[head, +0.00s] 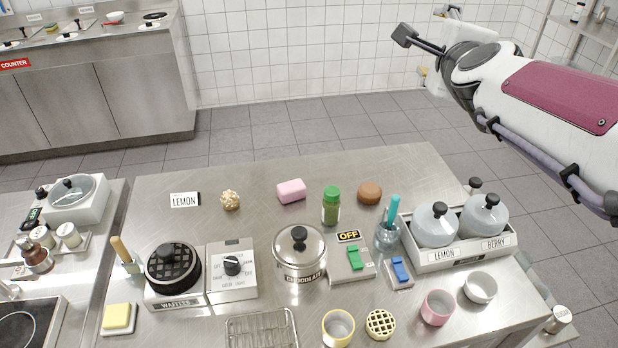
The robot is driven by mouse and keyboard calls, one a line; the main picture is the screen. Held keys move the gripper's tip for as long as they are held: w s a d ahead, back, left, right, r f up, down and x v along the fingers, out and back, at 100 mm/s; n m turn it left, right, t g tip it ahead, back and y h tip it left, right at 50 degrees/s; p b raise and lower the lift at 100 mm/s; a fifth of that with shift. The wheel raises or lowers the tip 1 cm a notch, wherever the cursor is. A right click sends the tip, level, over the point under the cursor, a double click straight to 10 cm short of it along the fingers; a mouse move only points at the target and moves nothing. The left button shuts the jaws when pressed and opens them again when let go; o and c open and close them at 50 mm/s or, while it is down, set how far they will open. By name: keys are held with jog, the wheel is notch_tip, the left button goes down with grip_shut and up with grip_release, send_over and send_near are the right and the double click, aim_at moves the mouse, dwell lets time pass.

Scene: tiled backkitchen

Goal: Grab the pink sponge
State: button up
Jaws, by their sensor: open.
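The pink sponge (291,190) is a small rounded block. It lies flat on the steel worktop (330,172), toward the back and left of the green-capped jar. My gripper (413,40) is at the far end of my arm at the upper right, raised beyond the worktop's back edge. It is open, well apart from the sponge, and holds nothing that I can see. My wrist hides part of it. The sponge is in plain view with nothing on top of it.
A nut-topped ball (230,200) lies left of the sponge and a green jar (331,206) stands to its right. A brown round item (369,192) is farther right. A steel chocolate pot (299,256) stands in front. The worktop behind the sponge is clear.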

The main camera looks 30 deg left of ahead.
jog(key=w+a+f+m+t, duration=0.1)
jog(key=w+a+m, duration=0.15)
jog(key=a, duration=0.25)
jog(key=w+a+f+m, duration=0.1)
jog(key=a+m, duration=0.3)
jog(key=m+h, duration=0.7)
jog(key=m, duration=0.6)
send_over(290, 185)
jog(key=w+d, duration=0.1)
jog(key=w, duration=0.2)
notch_tip(290, 185, down, 20)
jog(key=f, duration=0.1)
jog(key=s+f+m+h, duration=0.1)
jog(key=s+f, duration=0.2)
jog(key=f, duration=0.1)
jog(key=s+a+f+m+g+h, duration=0.1)
jog(key=s+f+m, duration=0.1)
jog(key=s+f, duration=0.2)
jog(key=s+a+f+m+g, duration=0.1)
jog(key=s+f, duration=0.3)
jog(key=shift+a+f+m+h, duration=0.1)
jog(key=shift+f+m+h, duration=0.25)
jog(key=shift+h, duration=0.05)
jog(key=shift+x, duration=1.35)
jog(key=shift+f+x, duration=0.25)
jog(key=shift+x, duration=2.35)
